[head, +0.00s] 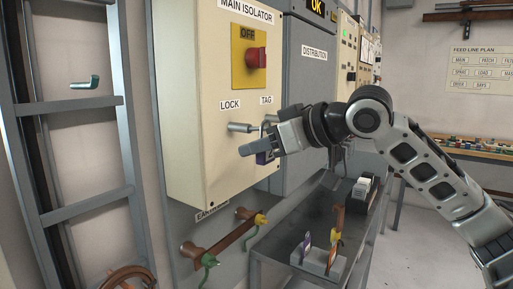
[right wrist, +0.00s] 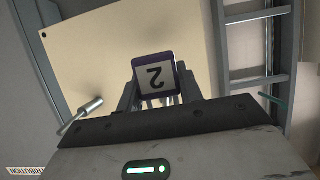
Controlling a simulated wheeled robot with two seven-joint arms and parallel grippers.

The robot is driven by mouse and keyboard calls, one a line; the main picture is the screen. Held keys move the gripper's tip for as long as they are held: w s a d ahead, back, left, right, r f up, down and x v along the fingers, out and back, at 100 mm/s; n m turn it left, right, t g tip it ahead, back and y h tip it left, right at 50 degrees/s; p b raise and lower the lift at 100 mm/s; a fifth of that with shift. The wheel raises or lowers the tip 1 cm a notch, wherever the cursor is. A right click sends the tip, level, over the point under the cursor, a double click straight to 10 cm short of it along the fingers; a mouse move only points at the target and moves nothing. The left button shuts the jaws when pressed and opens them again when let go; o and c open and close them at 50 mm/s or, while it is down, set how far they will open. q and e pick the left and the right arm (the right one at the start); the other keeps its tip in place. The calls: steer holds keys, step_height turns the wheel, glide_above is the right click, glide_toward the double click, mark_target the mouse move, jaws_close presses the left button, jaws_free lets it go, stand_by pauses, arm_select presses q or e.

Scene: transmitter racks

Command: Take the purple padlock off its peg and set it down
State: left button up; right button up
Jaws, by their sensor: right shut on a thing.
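The purple padlock (head: 262,158) shows as a small purple patch under my right gripper (head: 250,149), in front of the cream MAIN ISOLATOR cabinet. In the right wrist view the padlock (right wrist: 155,76) has a purple rim and a pale face with an upside-down 2. It sits between the two fingers of my right gripper (right wrist: 158,92), which is shut on it. A metal peg (head: 240,127) under the LOCK label stands just left of the gripper. Another peg under the TAG label is partly hidden by the gripper. I cannot tell whether the shackle is around a peg. My left gripper is out of view.
A red switch (head: 256,58) on a yellow plate is above the pegs. A metal ladder (head: 80,105) stands left. A grey DISTRIBUTION cabinet (head: 308,80) stands right.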

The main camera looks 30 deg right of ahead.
mark_target(271, 152)
steer(key=shift+s, duration=0.1)
stand_by(0.3)
steer(key=shift+s+d, duration=0.1)
steer(key=shift+s+d+r+b, duration=0.1)
steer(key=shift+s+d+b, duration=0.15)
steer(key=shift+s+b, duration=0.35)
steer(key=shift+s+r, duration=0.1)
steer(key=shift+s+d+b, duration=0.3)
steer(key=shift+s+b, duration=0.35)
steer(key=shift+b, duration=0.15)
steer(key=shift+s+d+b, duration=0.3)
steer(key=shift+s+b, duration=0.35)
steer(key=shift+b, duration=0.1)
